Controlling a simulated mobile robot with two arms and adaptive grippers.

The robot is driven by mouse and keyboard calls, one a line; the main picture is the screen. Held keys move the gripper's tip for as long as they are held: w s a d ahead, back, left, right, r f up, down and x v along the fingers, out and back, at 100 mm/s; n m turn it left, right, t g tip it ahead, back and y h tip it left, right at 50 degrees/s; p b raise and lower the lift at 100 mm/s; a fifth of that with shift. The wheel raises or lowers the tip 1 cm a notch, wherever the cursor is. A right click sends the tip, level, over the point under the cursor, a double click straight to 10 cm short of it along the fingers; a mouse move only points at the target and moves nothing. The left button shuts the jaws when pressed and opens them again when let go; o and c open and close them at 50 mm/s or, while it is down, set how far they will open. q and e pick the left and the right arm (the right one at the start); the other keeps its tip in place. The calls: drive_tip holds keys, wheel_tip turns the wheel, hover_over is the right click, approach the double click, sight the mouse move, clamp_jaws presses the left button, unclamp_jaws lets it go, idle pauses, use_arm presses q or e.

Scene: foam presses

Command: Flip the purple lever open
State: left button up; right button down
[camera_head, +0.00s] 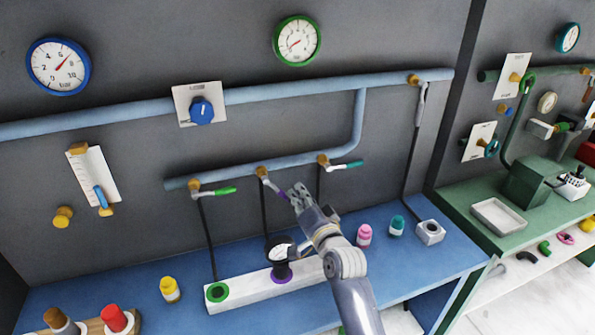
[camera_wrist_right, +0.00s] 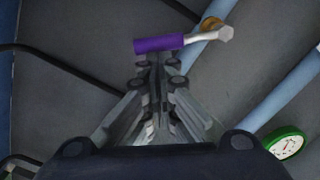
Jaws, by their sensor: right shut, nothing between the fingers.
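The purple lever (camera_head: 281,194) is on the middle valve of the lower blue pipe. It slants down to the right from its brass fitting (camera_head: 262,171). My right gripper (camera_head: 298,188) is shut and empty, just right of the lever's handle end. In the right wrist view, the purple handle (camera_wrist_right: 160,44) lies across the picture just beyond the closed fingertips (camera_wrist_right: 155,62), and its pale metal stem runs right to the brass fitting. I cannot tell whether the fingertips touch the handle. My left gripper is not in view.
A green lever (camera_head: 225,190) is on the left valve and a teal lever (camera_head: 347,165) on the right valve, both pointing right. Black hoses hang below.

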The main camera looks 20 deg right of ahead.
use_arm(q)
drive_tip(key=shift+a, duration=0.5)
use_arm(e)
drive_tip(key=shift+a+f+m, duration=0.5)
drive_tip(key=shift+f+m, duration=0.1)
drive_tip(key=shift+m, duration=0.45)
drive_tip(key=shift+a+f+m, duration=0.45)
drive_tip(key=shift+f+m, duration=0.15)
drive_tip(key=shift+m, duration=0.45)
drive_tip(key=shift+r, duration=0.1)
